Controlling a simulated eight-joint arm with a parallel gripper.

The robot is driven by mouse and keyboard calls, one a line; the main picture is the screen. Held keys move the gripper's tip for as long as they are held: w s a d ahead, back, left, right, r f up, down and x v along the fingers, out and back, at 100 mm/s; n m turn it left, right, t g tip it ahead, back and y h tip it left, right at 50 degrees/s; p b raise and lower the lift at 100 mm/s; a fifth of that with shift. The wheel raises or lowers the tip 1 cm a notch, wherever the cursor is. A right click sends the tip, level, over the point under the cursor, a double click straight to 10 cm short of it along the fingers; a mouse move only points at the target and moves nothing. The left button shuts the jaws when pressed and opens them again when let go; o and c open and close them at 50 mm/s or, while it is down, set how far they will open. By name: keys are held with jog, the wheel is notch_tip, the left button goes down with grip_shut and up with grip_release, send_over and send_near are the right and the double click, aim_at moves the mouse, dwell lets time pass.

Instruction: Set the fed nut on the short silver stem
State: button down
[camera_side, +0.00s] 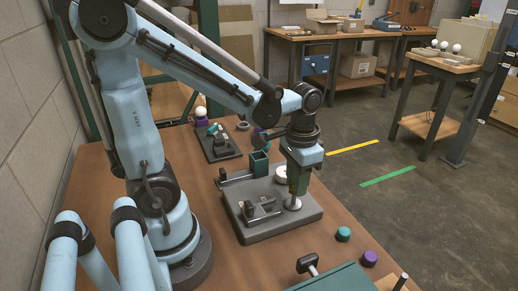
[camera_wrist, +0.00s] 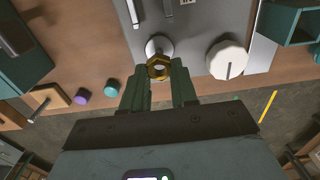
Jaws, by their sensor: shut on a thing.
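A brass hex nut (camera_wrist: 159,68) is between the tips of my green gripper fingers (camera_wrist: 159,80) in the wrist view. My gripper (camera_side: 298,185) is shut on it and points down over the near right part of the grey base plate (camera_side: 262,232). The silver stem's round foot (camera_side: 293,204) shows right under the fingers in the side view. It also shows just beyond the nut in the wrist view (camera_wrist: 157,44). The nut is hidden in the side view. I cannot tell whether it touches the stem.
A white round dial (camera_wrist: 228,60) stands right of the stem in the wrist view. A teal open box (camera_side: 259,163) and a small clamp fixture (camera_side: 262,210) are on the plate. A teal cap (camera_side: 343,234) and a purple cap (camera_side: 369,258) lie on the wooden table.

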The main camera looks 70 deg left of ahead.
jog(key=shift+f, duration=1.65)
dwell(2.0)
jog(key=c, duration=0.8)
grip_release()
jog(key=r+t, duration=0.2)
jog(key=r, duration=0.1)
jog(key=d+r+t, duration=0.1)
jog(key=r+t, duration=0.1)
jog(key=r, duration=0.1)
jog(key=d+r+t, duration=0.1)
jog(key=r+t, duration=0.2)
jog(key=shift+d+r, duration=0.25)
jog(key=shift+r, duration=0.1)
